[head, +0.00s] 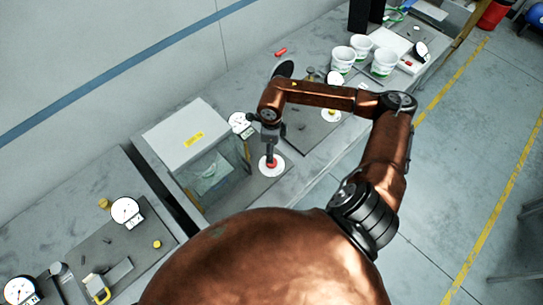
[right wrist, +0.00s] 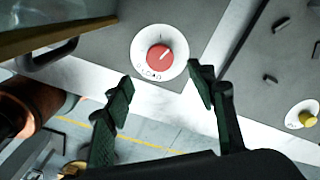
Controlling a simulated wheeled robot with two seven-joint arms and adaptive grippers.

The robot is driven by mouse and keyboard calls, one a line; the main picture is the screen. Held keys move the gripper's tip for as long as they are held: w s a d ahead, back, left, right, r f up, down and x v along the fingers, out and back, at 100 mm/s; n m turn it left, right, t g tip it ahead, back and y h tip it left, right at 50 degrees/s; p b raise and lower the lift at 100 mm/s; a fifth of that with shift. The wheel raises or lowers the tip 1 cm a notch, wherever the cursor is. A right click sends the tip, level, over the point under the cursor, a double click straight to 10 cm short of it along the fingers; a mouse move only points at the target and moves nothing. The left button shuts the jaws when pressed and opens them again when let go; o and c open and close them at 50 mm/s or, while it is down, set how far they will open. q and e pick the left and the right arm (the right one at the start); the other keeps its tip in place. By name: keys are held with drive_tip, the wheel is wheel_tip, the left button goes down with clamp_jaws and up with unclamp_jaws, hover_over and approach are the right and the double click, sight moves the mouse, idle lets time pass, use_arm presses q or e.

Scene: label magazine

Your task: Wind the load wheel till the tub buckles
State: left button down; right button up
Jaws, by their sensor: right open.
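The load wheel is a red knob on a white round plate marked LOAD. It shows in the right wrist view (right wrist: 159,57) and on the bench front in the head view (head: 271,166). My right gripper (right wrist: 163,88) is open, its dark green fingers spread on the near side of the wheel, not closed on it. In the head view the right gripper (head: 270,150) hangs over the wheel. A grey press box (head: 184,136) with a clear window (head: 211,173) stands to its left; a pale shape shows inside, too unclear to name as the tub. My left gripper is out of view.
A round gauge (head: 240,122) stands behind the wheel, partly by my arm. Several white tubs (head: 342,58) stand at the back right. A yellow knob (right wrist: 307,119) on a white plate lies to the right in the wrist view. More gauges (head: 126,211) sit on the left bench.

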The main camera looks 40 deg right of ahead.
drive_tip(key=shift+r, duration=1.6)
